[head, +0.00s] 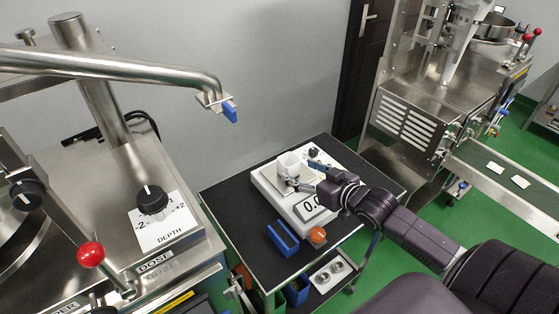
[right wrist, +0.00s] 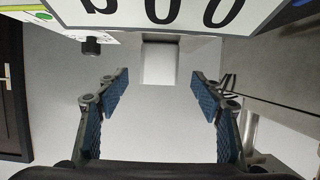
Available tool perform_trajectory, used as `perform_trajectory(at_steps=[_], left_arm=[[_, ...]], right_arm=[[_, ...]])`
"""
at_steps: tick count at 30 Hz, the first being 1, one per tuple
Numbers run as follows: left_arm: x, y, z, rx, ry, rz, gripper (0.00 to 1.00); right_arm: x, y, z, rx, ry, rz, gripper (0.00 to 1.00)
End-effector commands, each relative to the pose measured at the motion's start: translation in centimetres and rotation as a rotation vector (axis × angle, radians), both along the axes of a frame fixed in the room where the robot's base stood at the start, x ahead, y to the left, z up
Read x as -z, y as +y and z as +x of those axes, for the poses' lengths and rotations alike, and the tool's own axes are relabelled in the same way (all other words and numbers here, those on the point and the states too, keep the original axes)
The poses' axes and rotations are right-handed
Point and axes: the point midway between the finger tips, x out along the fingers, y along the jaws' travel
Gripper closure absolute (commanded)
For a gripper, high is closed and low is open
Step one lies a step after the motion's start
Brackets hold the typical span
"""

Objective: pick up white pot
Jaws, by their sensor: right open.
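The white pot (head: 288,164) stands upright on the plate of a white scale (head: 272,197) on a black-topped table. My right gripper (head: 299,182) reaches in from the right and is low over the scale, close beside the pot's near right side. In the right wrist view a pale, square-sided shape that looks like the pot (right wrist: 160,63) lies beyond and between the two blue-padded fingers of my right gripper (right wrist: 159,88). The fingers are wide apart with nothing between their tips. My left gripper is not in view.
A blue tray (head: 283,238) and an orange round object (head: 317,235) are in front of the scale. A steel machine with a DEPTH dial (head: 152,200) fills the left. Another machine with a conveyor (head: 510,186) stands right. The table's left part (head: 235,190) is clear.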

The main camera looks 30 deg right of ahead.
Motion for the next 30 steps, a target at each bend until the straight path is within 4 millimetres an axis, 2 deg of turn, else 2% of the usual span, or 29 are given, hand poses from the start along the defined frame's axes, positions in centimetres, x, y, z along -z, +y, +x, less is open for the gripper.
perform_trajectory(at_steps=[4,9,12,17,21,25,30], left_arm=[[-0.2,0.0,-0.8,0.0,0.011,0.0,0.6],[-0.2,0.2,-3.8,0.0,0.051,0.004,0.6],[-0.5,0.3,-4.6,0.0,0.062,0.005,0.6],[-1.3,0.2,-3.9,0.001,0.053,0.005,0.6],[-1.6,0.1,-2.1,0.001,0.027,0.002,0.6],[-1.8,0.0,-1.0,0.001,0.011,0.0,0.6],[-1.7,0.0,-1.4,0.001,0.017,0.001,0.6]], right_arm=[[0.4,0.1,1.3,0.001,0.0,0.001,0.39],[0.8,0.2,2.2,0.0,0.0,0.0,0.39],[0.9,0.2,2.9,0.001,0.0,0.001,0.39],[1.5,0.2,4.8,0.001,0.0,0.0,0.39],[2.2,0.4,6.2,0.0,0.0,0.001,0.39],[2.6,0.5,6.8,0.0,0.002,0.0,0.39],[2.7,0.5,6.9,0.0,0.002,-0.001,0.39]])
